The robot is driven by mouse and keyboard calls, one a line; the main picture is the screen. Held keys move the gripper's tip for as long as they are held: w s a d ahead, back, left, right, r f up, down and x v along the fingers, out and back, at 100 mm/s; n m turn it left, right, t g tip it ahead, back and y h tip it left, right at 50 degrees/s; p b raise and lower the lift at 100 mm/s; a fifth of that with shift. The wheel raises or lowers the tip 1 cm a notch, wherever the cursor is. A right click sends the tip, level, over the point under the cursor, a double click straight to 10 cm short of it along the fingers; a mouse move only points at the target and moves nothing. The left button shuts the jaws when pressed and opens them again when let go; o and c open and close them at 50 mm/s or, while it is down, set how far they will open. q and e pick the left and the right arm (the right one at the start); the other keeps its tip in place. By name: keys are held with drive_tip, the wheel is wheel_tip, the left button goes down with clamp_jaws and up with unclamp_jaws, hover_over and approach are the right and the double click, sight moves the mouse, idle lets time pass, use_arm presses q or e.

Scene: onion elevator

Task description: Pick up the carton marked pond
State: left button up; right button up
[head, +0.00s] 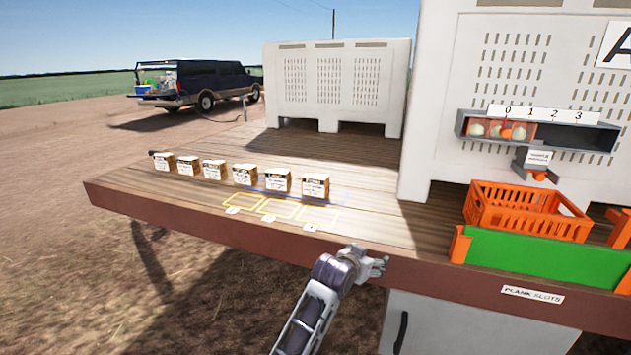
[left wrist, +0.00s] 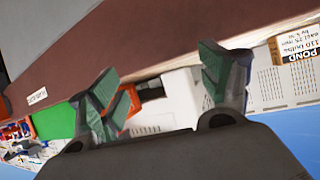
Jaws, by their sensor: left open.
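A carton (left wrist: 297,50) with a dark band reading POND shows at the upper right edge of the left wrist view, partly cut off. In the head view a row of several small tan cartons with white labels stands on the wooden deck; their print is too small to read surely. The rightmost carton (head: 315,187) is the one closest to my left gripper. My left gripper (head: 372,264) is open and empty, in front of the deck's front edge and apart from the cartons. Its spread fingers show in the left wrist view (left wrist: 158,65). My right gripper is not in view.
Yellow and white outlined slots (head: 278,208) lie on the deck in front of the cartons. An orange crate (head: 520,215) stands at the right behind a green panel (head: 530,258). Large pale bins (head: 335,85) stand behind. The deck between cartons and crate is clear.

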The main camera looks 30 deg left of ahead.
use_arm(q)
drive_tip(key=w+a+r+m+g+y+p, duration=0.2)
drive_tip(key=w+a+r+g+y+p, duration=0.1)
drive_tip(key=w+a+r+y+p, duration=0.45)
drive_tip(key=s+a+f+m+g+y+p, duration=0.2)
drive_tip(key=s+a+f+m+g+y, duration=0.3)
drive_tip(key=s+a+f+y, duration=0.3)
drive_tip(key=s+a+r+m+g+y, duration=0.4)
drive_tip(key=s+r+m+g, duration=0.1)
drive_tip(key=s, duration=0.3)
drive_tip(key=shift+r+m+g, duration=0.4)
drive_tip(key=shift+m+g, duration=0.1)
drive_tip(key=shift+m, duration=0.3)
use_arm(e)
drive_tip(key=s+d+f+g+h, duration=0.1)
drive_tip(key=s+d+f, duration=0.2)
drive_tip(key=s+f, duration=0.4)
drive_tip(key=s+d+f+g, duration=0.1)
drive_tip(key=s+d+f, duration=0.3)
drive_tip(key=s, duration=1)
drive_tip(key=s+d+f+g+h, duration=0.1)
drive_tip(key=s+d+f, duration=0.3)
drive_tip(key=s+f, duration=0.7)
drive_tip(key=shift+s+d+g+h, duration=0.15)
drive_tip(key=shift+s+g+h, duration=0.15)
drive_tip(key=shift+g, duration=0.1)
use_arm(q)
drive_tip(key=shift+s, duration=0.1)
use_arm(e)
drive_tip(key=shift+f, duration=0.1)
